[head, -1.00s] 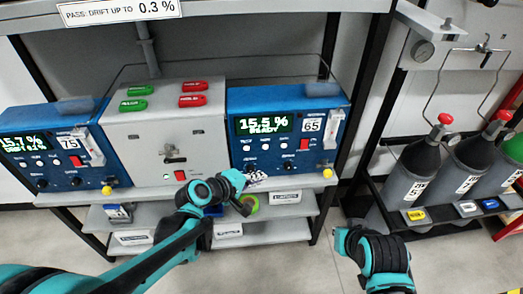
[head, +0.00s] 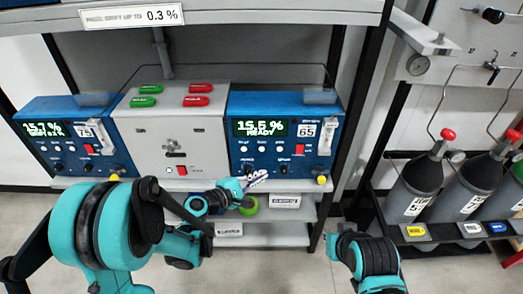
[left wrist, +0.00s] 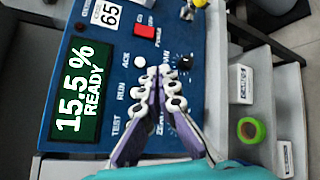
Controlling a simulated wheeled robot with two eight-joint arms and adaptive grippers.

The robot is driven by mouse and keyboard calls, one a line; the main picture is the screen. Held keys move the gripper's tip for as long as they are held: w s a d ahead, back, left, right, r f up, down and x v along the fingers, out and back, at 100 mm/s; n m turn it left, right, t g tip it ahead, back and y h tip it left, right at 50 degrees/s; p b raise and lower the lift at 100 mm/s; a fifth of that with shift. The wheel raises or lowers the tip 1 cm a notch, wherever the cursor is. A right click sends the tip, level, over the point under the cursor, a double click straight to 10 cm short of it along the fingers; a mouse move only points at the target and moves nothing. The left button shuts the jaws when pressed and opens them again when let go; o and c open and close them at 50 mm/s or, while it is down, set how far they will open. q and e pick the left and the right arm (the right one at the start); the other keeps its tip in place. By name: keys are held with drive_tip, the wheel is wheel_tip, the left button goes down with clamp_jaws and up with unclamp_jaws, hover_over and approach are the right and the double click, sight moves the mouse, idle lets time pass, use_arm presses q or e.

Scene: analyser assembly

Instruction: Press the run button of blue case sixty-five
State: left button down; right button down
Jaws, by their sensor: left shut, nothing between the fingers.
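Blue case sixty-five (head: 318,152) stands at the right end of the shelf's row of devices. Its green screen (head: 259,128) reads 15.5 % READY. My left gripper (head: 259,179) is in front of its lower edge, shut and empty. In the left wrist view the case's front (left wrist: 190,20) is turned sideways. The shut fingers (left wrist: 158,75) lie across its front, beside the labels TEST, RUN (left wrist: 121,88) and ACK. A white button (left wrist: 139,61) shows beside ACK. The fingers crowd the run button, and I cannot tell whether they touch it. My right gripper is out of view.
A grey case (head: 150,128) with red and green labels stands left of it, then blue case 75 (head: 60,110). A green roll (left wrist: 251,130) lies on the lower shelf. Gas cylinders (head: 415,185) stand at right.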

sight(262, 149)
use_arm(q)
drive_tip(key=shift+w+p, duration=0.45)
drive_tip(key=shift+w, duration=3.85)
drive_tip(key=shift+w, duration=0.15)
drive_tip(key=shift+w, duration=0.25)
drive_tip(key=shift+w, duration=0.45)
drive_tip(key=shift+s, duration=0.1)
drive_tip(key=shift+s+b, duration=0.4)
drive_tip(key=shift+s, duration=0.35)
drive_tip(key=shift+s, duration=0.1)
